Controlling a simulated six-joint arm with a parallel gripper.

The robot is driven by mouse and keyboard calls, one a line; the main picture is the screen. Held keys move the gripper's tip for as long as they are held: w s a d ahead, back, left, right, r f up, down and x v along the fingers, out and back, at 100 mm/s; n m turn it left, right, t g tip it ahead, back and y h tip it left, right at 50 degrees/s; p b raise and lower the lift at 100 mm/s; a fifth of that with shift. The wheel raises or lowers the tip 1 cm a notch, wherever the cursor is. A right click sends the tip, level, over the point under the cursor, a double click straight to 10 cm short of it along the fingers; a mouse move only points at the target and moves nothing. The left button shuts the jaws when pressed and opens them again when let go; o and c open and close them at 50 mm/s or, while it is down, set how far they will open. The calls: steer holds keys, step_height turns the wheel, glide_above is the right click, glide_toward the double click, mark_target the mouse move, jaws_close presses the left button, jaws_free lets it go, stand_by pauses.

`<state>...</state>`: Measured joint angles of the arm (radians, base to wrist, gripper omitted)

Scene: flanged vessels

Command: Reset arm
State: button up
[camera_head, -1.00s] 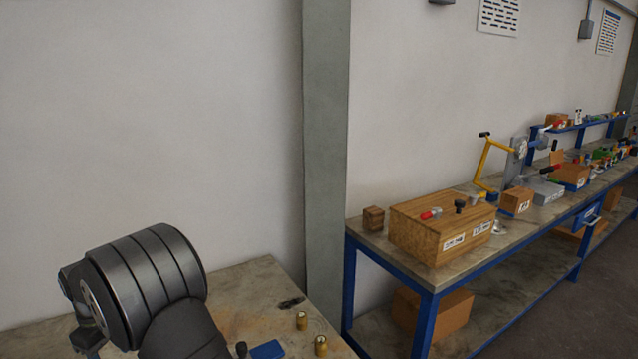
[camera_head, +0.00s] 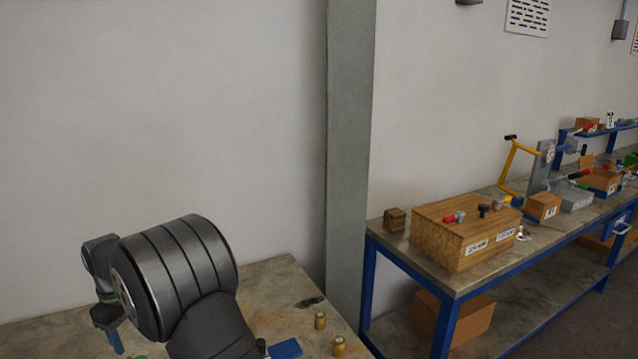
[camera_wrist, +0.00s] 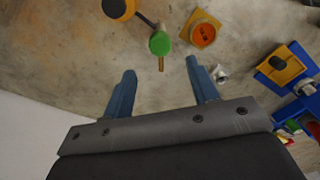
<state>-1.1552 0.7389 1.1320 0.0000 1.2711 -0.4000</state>
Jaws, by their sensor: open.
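My gripper (camera_wrist: 160,85) shows in the wrist view with two blue fingers spread apart and nothing between them. It hangs above the worktop (camera_wrist: 60,60), and the height cannot be told. In the head view my arm's dark links fill the lower left, and a blue finger tip (camera_head: 115,342) shows below the wrist. The other finger is hidden there.
Beyond the fingers lie a green knob (camera_wrist: 159,43), an orange-and-black round part (camera_wrist: 118,8) and a yellow fitting (camera_wrist: 203,32). Blue and yellow parts (camera_wrist: 285,68) stand at right. Brass pieces (camera_head: 320,321) stand on the worktop. A blue-framed bench (camera_head: 450,280) holds boxes.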

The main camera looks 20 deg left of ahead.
step_height(320, 180, down, 9)
steer(key=shift+r, duration=0.1)
steer(key=shift+f, duration=0.35)
steer(key=n, duration=0.6)
steer(key=shift+r, duration=0.1)
step_height(320, 180, up, 16)
step_height(320, 180, down, 16)
steer(key=shift+f, duration=0.15)
steer(key=shift+m, duration=1.4)
